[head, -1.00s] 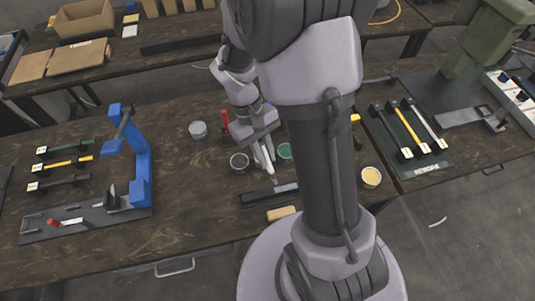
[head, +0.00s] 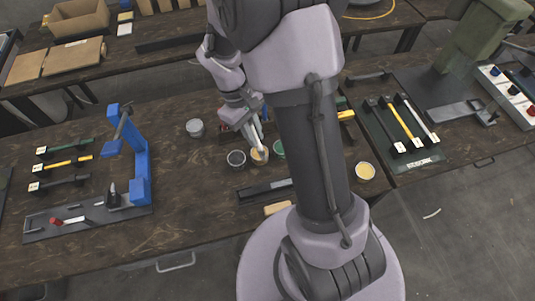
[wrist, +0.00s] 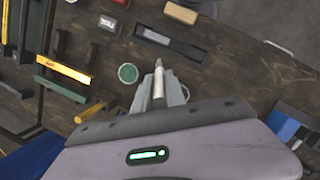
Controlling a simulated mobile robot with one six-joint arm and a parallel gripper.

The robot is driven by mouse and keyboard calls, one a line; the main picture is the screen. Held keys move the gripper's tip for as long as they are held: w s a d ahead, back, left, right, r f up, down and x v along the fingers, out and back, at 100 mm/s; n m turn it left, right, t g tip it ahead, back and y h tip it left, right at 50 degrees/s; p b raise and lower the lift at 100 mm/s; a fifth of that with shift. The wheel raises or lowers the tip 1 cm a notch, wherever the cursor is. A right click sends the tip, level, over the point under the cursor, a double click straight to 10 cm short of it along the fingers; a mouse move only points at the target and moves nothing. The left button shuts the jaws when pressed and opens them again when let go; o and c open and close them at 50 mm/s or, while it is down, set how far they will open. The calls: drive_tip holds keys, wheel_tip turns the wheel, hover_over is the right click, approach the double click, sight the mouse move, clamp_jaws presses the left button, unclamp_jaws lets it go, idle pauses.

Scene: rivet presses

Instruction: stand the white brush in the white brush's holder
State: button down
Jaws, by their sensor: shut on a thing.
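The white brush's holder cannot be made out; part of the area behind the gripper is hidden by my arm.
A grey pot (head: 195,128) stands to the left and a yellow pot (head: 365,171) to the right. A dark tray (head: 250,194) and a tan block (head: 278,208) lie in front. A blue press (head: 141,165) stands at left, with free bench between.

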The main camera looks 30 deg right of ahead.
drive_tip(key=w+d+n+t+p, duration=0.1)
drive_tip(key=w+d+n, duration=0.1)
drive_tip(key=w+n, duration=0.3)
drive_tip(key=w+d+r+n+t+y+p, duration=0.1)
drive_tip(key=w+d+n, duration=0.1)
drive_tip(key=w+n, duration=0.4)
drive_tip(key=w, duration=0.5)
drive_tip(key=shift+d+r+t+y, duration=0.25)
drive_tip(key=shift+d+t+y, duration=0.05)
drive_tip(key=shift+d+t, duration=0.1)
drive_tip(key=shift+r+p, duration=0.1)
drive_tip(key=shift+p, duration=0.3)
wheel_tip(320, 180, down, 9)
drive_tip(key=b, duration=0.4)
drive_tip(key=shift+r, duration=0.15)
drive_tip(key=shift+f+b, duration=1.15)
drive_tip(key=shift+f, duration=0.55)
drive_tip(key=c, duration=1.3)
unclamp_jaws()
drive_tip(key=shift+r, duration=0.1)
